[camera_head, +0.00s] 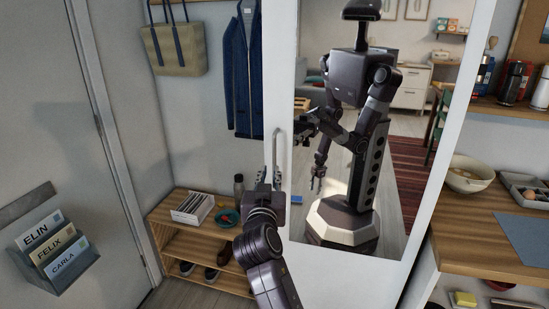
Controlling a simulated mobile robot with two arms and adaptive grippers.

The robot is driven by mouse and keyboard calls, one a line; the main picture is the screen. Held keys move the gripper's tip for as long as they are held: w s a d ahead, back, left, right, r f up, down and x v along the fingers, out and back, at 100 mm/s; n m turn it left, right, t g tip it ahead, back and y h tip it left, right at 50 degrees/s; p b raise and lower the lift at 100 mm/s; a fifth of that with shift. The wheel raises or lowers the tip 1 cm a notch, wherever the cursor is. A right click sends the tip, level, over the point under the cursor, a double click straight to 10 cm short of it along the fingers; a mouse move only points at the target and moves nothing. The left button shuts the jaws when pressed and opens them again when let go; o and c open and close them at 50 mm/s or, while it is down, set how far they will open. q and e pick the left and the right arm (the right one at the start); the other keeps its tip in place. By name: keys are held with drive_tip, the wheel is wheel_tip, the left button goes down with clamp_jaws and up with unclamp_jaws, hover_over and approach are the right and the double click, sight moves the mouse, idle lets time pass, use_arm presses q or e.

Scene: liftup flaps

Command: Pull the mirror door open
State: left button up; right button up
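The mirror door (453,120) is a tall white panel with a large mirror (405,170) set in it, right of centre. A slim upright pale handle (277,142) stands along its left edge. My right gripper (269,174) is at the lower part of this handle, its two fingers apart and pointing up. The handle's lower end lies between or just behind the fingers; I cannot tell whether they touch it. My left gripper shows only as a small reflection in the mirror, hanging low.
A blue coat (243,75) and bag (174,48) hang above. A wooden counter (470,238) stands at right.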

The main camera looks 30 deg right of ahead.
sight(274, 158)
drive_tip(key=w+d, duration=0.2)
drive_tip(key=w+d+r+p, duration=0.1)
drive_tip(key=w+d, duration=0.1)
drive_tip(key=shift+w+d+r, duration=0.15)
drive_tip(key=shift+w+r, duration=0.05)
drive_tip(key=shift+p+x, duration=0.35)
drive_tip(key=shift+x, duration=0.45)
use_arm(q)
drive_tip(key=shift+s+d+r, duration=0.1)
drive_tip(key=shift+s+r, duration=0.35)
drive_tip(key=shift+r, duration=0.35)
use_arm(e)
drive_tip(key=shift+f, duration=0.1)
clamp_jaws()
